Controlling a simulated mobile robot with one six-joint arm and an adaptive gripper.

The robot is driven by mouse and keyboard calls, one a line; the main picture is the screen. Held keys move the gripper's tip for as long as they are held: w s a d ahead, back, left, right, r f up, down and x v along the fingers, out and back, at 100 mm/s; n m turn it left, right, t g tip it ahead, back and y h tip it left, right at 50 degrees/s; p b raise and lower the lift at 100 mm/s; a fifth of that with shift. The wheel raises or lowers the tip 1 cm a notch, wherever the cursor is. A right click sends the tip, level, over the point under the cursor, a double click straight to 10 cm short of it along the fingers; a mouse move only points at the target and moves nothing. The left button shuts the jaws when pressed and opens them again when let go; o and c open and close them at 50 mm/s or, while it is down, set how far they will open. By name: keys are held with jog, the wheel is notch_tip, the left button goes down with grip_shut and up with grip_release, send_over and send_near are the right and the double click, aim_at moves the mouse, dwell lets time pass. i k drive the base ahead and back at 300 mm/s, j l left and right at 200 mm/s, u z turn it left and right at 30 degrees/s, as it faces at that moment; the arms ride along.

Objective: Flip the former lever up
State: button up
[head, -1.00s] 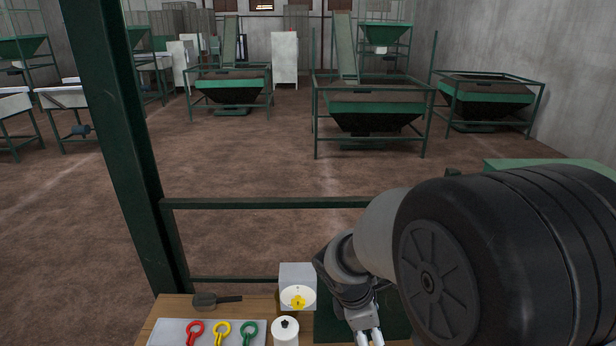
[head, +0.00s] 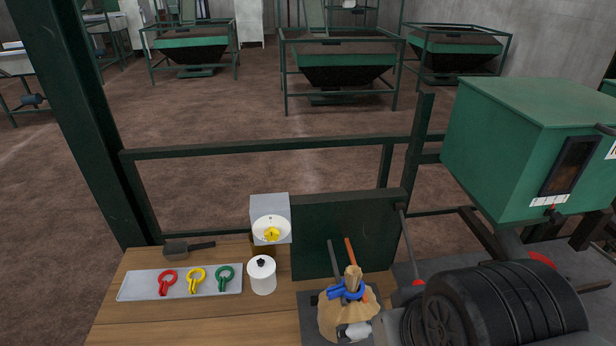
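Two thin upright levers stand behind the tan bag, a dark grey lever (head: 333,256) and an orange lever (head: 350,251). Both lean slightly left. Another dark rod (head: 405,238) with a red end stands at the right edge of the dark green panel. No label shows which one is the former lever. The bag (head: 338,316) is gathered at its neck with a blue clamp (head: 347,291) around it. A small grey-white piece (head: 355,331) at the bottom edge, in front of the bag, may be my gripper; its fingers cannot be made out.
A green cabinet (head: 525,150) stands at right. Green rails run behind.

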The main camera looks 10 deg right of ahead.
aim_at(399, 207)
jog(key=z, duration=0.8)
jog(key=k+j+z, duration=0.1)
jog(key=j+z, duration=0.3)
jog(key=j, duration=0.15)
